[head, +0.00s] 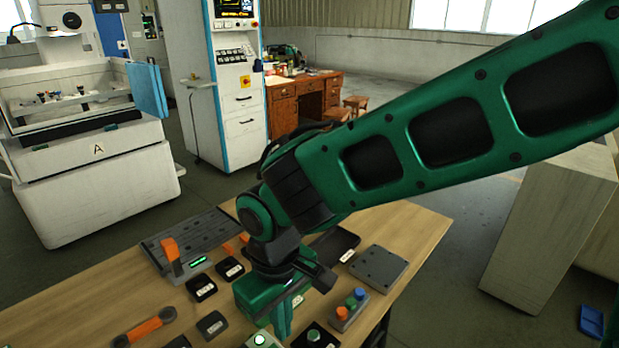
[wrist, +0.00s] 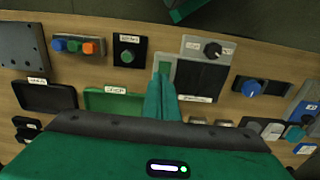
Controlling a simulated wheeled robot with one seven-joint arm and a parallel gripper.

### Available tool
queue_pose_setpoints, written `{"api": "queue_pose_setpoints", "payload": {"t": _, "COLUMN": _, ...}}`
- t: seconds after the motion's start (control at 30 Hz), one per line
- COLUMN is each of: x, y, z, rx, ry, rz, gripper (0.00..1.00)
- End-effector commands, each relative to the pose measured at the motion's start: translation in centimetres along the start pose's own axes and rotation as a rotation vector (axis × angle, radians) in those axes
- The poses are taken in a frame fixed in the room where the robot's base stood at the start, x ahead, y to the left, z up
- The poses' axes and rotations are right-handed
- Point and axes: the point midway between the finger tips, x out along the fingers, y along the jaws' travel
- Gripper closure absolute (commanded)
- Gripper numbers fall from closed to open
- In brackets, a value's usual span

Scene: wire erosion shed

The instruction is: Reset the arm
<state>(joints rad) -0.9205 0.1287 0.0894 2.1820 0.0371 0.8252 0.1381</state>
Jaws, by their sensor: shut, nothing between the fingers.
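My green arm reaches in from the right of the head view, and its gripper (head: 283,322) points down over the wooden table (head: 90,300). In the wrist view my gripper's fingers (wrist: 163,78) are together with nothing between them. Their tips are in front of a light green part beside a dark panel (wrist: 201,78); I cannot tell whether they touch it. A black box with a green button (wrist: 127,56) is just left of the tips. A grey box with a black knob (wrist: 211,49) is to their right. My gripper body hides part of the table.
A box with blue, green and orange buttons (head: 349,309), a grey plate (head: 378,268), an upright orange lever (head: 170,252) and a lying orange handle (head: 146,328) crowd the table. A green tray (wrist: 112,101) and a blue knob (wrist: 251,88) are near the fingers. A white machine (head: 95,180) stands behind.

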Motion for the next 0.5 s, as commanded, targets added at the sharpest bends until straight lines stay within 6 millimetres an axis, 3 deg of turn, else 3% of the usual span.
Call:
{"api": "queue_pose_setpoints", "payload": {"t": 0.13, "x": -1.2, "y": 5.8, "z": 1.5, "rx": 0.127, "ry": 0.005, "rz": 0.015, "gripper": 1.00}}
{"api": "queue_pose_setpoints", "payload": {"t": 0.27, "x": -2.6, "y": 12.5, "z": 4.8, "rx": 0.287, "ry": 0.004, "rz": 0.030, "gripper": 1.00}}
{"api": "queue_pose_setpoints", "payload": {"t": 0.4, "x": -3.8, "y": 18.5, "z": 9.5, "rx": 0.465, "ry": 0.000, "rz": 0.042, "gripper": 1.00}}
{"api": "queue_pose_setpoints", "payload": {"t": 0.5, "x": -4.5, "y": 21.9, "z": 13.4, "rx": 0.591, "ry": -0.004, "rz": 0.045, "gripper": 1.00}}
